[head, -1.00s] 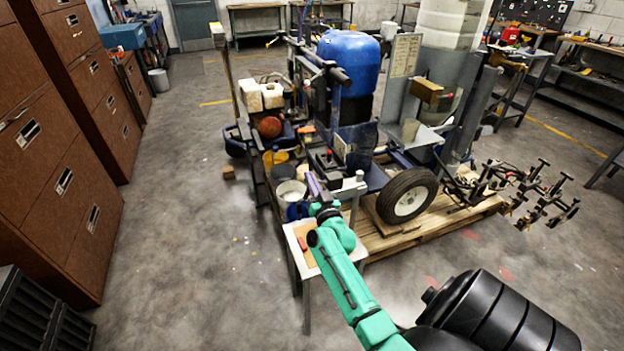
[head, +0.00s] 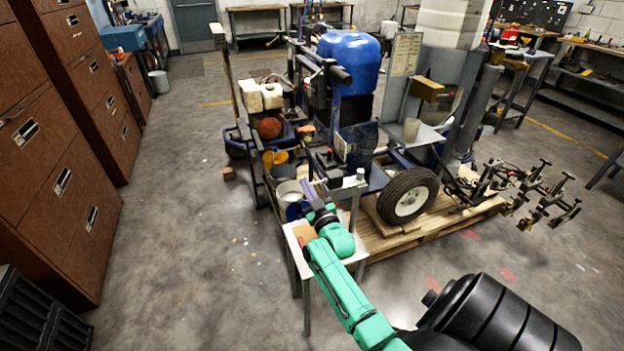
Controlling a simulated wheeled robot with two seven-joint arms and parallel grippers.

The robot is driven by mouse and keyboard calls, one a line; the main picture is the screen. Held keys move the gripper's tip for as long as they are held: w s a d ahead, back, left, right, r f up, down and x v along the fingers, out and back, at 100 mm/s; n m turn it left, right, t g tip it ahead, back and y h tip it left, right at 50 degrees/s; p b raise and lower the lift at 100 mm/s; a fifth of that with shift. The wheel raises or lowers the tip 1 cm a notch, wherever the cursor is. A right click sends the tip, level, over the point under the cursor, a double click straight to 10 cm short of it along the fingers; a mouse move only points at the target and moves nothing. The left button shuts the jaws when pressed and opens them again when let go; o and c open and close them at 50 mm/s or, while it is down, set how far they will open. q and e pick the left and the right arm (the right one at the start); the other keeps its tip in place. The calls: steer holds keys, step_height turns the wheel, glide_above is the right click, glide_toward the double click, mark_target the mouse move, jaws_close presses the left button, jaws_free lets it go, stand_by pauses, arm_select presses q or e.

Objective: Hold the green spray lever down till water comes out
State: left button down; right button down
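The line striper stands on a wooden pallet, with a blue tank (head: 350,62) on top and a black-tyred wheel (head: 408,198) at its front right. My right arm, turquoise, reaches up from the bottom. Its gripper (head: 312,190) is at the near end of the machine, above a small table (head: 297,238). The gripper is small and dark against the machine parts, so its fingers and any contact cannot be made out. I cannot pick out the green spray lever, and no water is visible. My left gripper is not in view.
Brown cabinets (head: 75,150) line the left. The floor between cabinets and machine is mostly clear.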

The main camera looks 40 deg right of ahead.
step_height(320, 180, down, 2)
steer(key=n+b, duration=0.1)
steer(key=n, duration=0.3)
steer(key=shift+f+y, duration=0.2)
steer(key=shift+y, duration=0.2)
stand_by(7.1)
